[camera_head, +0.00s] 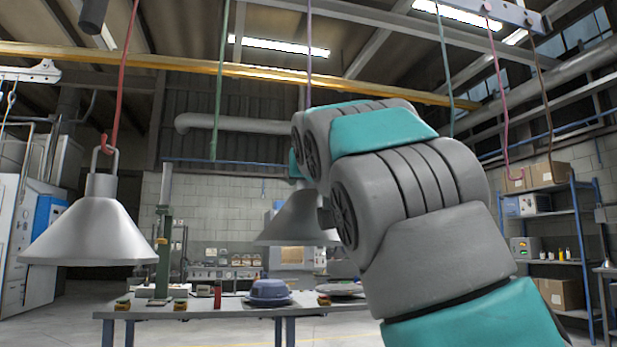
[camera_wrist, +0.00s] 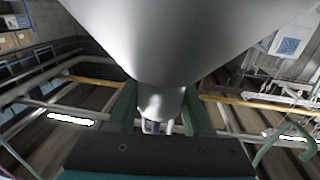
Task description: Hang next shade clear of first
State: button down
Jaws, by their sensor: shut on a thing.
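The first shade (camera_head: 95,232), a grey metal cone with a loop on top, hangs upright from a red cord (camera_head: 128,60) at the left of the head view. A second grey shade (camera_head: 298,220) is in mid-air near the centre, partly hidden by my arm and apart from the first. In the wrist view this shade (camera_wrist: 190,45) fills the top middle. My gripper (camera_wrist: 160,108) has its green fingers on either side of the shade's narrow neck and is shut on it. A purple cord (camera_head: 308,50) hangs above the held shade; its lower end is hidden.
Other cords hang free: a green one (camera_head: 220,90), a teal one (camera_head: 445,60), a pink one (camera_head: 500,90) and a brown one (camera_head: 545,100). A green hook (camera_wrist: 285,138) shows at the wrist view's right. A table (camera_head: 200,310) with a blue bowl (camera_head: 269,290) stands below.

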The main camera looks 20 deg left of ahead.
aim_at(312, 189)
jog(key=shift+f+b, duration=1.4)
dwell(0.4)
jog(key=shift+r, duration=0.1)
jog(key=shift+c, duration=1.2)
grip_release()
jog(key=b+v, duration=0.3)
jog(key=v, duration=0.4)
jog(key=shift+s+d, duration=0.2)
jog(key=shift+s, duration=0.15)
